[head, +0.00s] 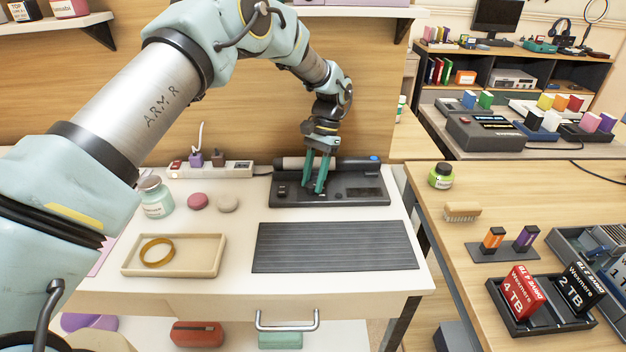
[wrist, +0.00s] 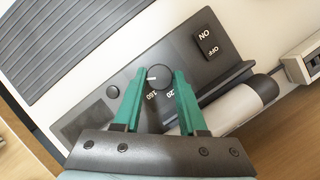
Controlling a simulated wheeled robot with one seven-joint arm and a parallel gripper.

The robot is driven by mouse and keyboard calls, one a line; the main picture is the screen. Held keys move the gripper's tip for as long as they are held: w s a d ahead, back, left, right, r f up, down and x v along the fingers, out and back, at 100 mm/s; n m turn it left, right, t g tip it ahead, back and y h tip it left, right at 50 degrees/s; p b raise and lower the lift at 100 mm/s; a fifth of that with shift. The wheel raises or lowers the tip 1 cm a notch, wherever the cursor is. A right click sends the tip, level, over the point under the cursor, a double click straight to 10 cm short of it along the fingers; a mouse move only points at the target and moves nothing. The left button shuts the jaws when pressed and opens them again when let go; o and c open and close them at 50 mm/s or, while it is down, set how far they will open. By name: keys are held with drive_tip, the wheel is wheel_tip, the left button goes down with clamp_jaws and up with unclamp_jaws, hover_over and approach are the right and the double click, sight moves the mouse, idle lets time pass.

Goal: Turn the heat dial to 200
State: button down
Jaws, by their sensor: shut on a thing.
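The heat dial (wrist: 159,77) is a small dark round knob on a black station (head: 350,195). Its white mark points to the left in the wrist view. Printed numbers show beside it, one reading 160 and another partly hidden that may be 120. I cannot make out a 200. My gripper (wrist: 160,73) has its green fingers on either side of the dial, shut on it.
An ON/OFF switch (wrist: 208,42) and a round button (wrist: 113,91) flank the dial. A cylindrical tool (wrist: 250,98) lies along the station's back. A dark ribbed mat (head: 335,247), a tray (head: 207,255) with a ring and a jar (head: 155,198) share the table.

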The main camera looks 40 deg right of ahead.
idle(0.5)
drive_tip(key=shift+c, duration=2.3)
unclamp_jaws()
drive_tip(key=shift+d, duration=0.1)
drive_tip(key=b+v, duration=0.1)
drive_tip(key=v, duration=0.6)
drive_tip(key=shift+r+b, duration=0.2)
drive_tip(key=shift+b, duration=0.15)
